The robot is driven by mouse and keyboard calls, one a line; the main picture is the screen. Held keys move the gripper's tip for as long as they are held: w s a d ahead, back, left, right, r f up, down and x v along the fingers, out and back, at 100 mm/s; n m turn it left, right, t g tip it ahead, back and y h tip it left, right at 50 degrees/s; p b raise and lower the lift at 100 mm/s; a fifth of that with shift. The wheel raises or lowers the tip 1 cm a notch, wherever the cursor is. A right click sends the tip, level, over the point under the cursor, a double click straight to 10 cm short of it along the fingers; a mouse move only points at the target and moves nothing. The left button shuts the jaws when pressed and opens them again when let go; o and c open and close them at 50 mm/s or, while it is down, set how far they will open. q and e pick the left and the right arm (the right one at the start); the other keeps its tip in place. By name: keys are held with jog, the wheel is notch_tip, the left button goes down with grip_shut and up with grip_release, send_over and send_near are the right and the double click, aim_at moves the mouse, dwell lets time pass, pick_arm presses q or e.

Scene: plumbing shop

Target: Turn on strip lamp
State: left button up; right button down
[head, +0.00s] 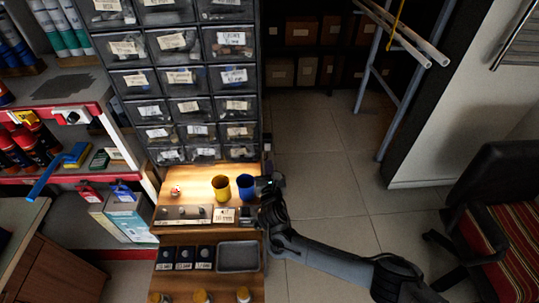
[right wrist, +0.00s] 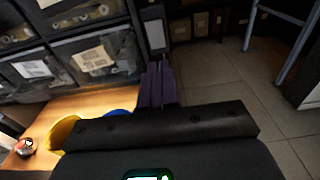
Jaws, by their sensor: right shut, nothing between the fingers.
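The strip lamp itself does not show in either view. Warm light falls on the wooden bench top (head: 170,184) under the drawer cabinet (head: 262,90). My right gripper (head: 266,183) is at the bench's right edge, beside the blue cup (head: 245,187). In the right wrist view its fingers (right wrist: 158,82) are together and empty, pointing toward the cabinet's right end. A small pale rectangular part (right wrist: 155,32) shows there, just beyond the fingertips; I cannot tell what it is. My left gripper is not in view.
A yellow cup (head: 221,188) stands left of the blue cup. A small red-and-white item (head: 175,191) is farther left. A grey tray (head: 238,257) sits lower on the bench. Open tiled floor (head: 330,170) lies to the right, with a chair (head: 495,200) beyond.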

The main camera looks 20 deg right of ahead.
jog(key=f+p+v, duration=0.2)
jog(key=p+v, duration=0.1)
jog(key=v, duration=0.6)
jog(key=shift+s, duration=0.2)
jog(key=shift+a, duration=0.1)
